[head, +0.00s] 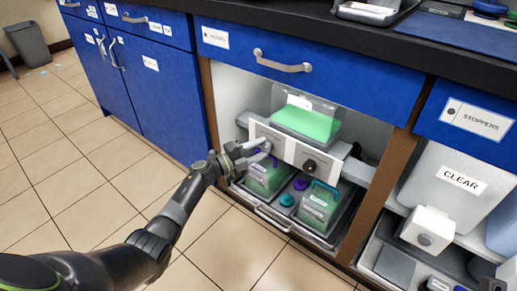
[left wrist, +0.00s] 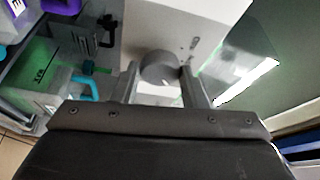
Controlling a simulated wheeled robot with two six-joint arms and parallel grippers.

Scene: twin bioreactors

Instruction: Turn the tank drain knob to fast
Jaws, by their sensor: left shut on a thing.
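A clear tank with green liquid (head: 305,121) stands in the open cabinet bay, behind a white front panel (head: 287,149). My left gripper (head: 265,150) reaches the left part of this panel. In the left wrist view, the left gripper's two fingers (left wrist: 159,82) are shut on a round grey knob (left wrist: 158,67), one on each side. Small marks show on the white face beside the knob, too small to read. The gripper hides this knob in the head view. A second, dark knob (head: 309,165) is free, further right on the panel. My right gripper is not in view.
Below the panel, a tray (head: 270,217) holds green boxes (head: 318,206) with teal and purple handles and round lids. To the right, a bin marked CLEAR (head: 447,184) stands behind a white block with a knob (head: 428,229). A drawer handle (head: 283,62) sticks out above. Tiled floor is free at left.

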